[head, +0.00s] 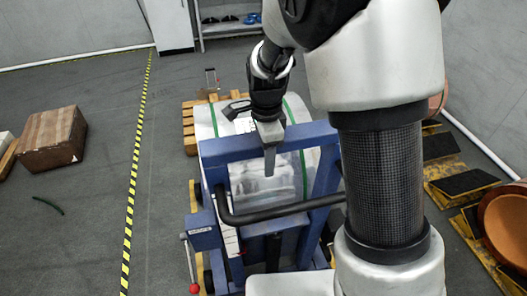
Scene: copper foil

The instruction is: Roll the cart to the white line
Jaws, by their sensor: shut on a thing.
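The cart (327,180) is a blue metal frame with a black push handle (285,209), standing below and ahead of me. A large pale wrapped roll (305,110) sits behind the frame's top bar. My gripper (268,160) points down at the top bar and is shut on it, with one finger showing in front of the bar. The other finger is hidden. My arm covers part of the right side. No white line is clear on the open floor; thin white strips run along the wall bases at the left (75,57) and right (480,145).
A yellow-black tape line (135,180) runs along the floor left of the cart. A wooden pallet (189,130) is behind the cart.

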